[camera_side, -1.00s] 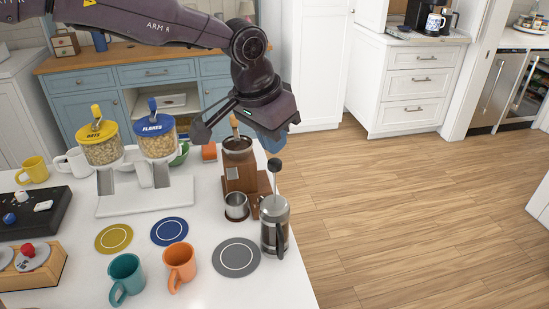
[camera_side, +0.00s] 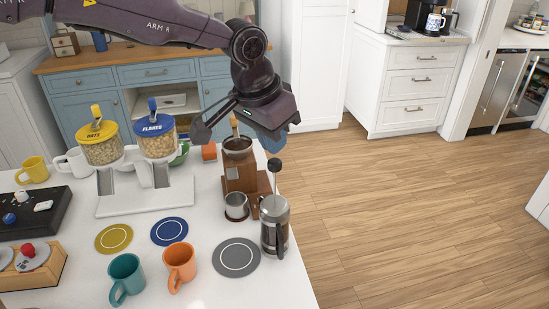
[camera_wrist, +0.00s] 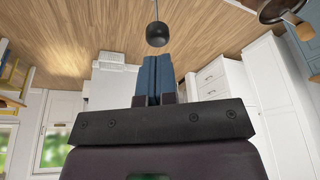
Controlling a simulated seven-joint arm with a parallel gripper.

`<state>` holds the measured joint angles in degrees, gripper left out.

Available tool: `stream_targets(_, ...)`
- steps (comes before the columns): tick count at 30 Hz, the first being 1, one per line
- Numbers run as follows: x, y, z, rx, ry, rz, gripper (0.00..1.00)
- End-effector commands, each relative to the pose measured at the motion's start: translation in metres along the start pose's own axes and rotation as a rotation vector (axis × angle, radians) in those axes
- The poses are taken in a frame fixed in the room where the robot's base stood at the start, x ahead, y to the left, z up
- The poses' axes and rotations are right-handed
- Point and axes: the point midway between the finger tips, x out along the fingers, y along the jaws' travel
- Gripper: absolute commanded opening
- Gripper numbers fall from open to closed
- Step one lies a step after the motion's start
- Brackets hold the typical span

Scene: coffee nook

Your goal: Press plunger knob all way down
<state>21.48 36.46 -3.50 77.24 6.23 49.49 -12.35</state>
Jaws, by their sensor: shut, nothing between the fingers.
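The French press (camera_side: 274,228) stands upright at the right edge of the white counter, with a glass body, a metal lid and a dark handle. Its black plunger knob (camera_side: 275,165) sits at the top of a thin rod, raised well above the lid. My gripper (camera_side: 275,146) is just above the knob, with blue fingers partly hidden behind the wrist. In the wrist view the blue fingers (camera_wrist: 157,60) are closed together and empty. The knob (camera_wrist: 157,35) shows beyond their tips, apparently apart from them.
A wooden coffee grinder (camera_side: 240,170) stands close behind the press, with a metal cup (camera_side: 236,207) in front of it. A grey coaster (camera_side: 236,270) lies left of the press. Orange (camera_side: 181,262) and teal (camera_side: 126,275) mugs stand farther left. Open floor lies to the right.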

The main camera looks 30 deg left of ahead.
Motion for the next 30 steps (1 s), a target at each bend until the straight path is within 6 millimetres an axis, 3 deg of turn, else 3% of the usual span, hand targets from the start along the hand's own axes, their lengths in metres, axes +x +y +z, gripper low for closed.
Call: stream_targets(30,0.029,0.0,0.009,0.0,-0.002,0.0,0.0)
